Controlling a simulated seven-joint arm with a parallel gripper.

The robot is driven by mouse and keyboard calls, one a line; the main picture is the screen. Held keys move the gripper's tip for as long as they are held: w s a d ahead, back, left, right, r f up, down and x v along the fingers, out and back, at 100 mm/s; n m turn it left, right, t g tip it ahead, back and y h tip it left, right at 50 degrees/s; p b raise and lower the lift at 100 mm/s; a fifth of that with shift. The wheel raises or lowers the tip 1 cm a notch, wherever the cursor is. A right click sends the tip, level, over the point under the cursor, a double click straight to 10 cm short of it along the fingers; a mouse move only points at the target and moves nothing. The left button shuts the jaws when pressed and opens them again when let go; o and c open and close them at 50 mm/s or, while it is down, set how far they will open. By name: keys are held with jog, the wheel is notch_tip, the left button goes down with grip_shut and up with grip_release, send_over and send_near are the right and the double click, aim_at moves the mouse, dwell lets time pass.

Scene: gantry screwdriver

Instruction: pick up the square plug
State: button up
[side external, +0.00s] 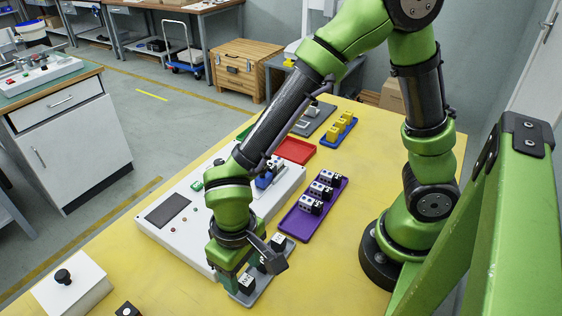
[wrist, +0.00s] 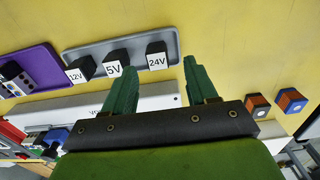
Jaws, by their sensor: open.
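No part is plainly marked as the square plug, and I cannot tell which one it is. Dark square blocks labelled 12V (wrist: 79,70), 5V (wrist: 117,64) and 24V (wrist: 157,56) stand in a row on a grey tray (wrist: 100,46). My gripper (wrist: 157,70) is open and empty, its green fingers pointing towards the tray. In the wrist view the 24V block appears between and beyond the fingertips, and the 5V block is just beyond the left finger. In the side view my gripper (side external: 232,279) is low over the tray and partly hides it; a labelled block (side external: 246,284) shows beside it.
A white panel box (side external: 175,211) lies left of the tray. A purple tray (side external: 302,222) with several blocks, a red tray (side external: 296,150) and yellow blocks (side external: 340,128) are farther back. A white box (side external: 75,292) stands at front left.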

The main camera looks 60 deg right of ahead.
aim_at(244, 279)
jog(key=shift+d+f, duration=0.1)
jog(key=shift+f, duration=1.45)
jog(key=shift+c, duration=0.4)
grip_shut()
jog(key=shift+r, duration=0.1)
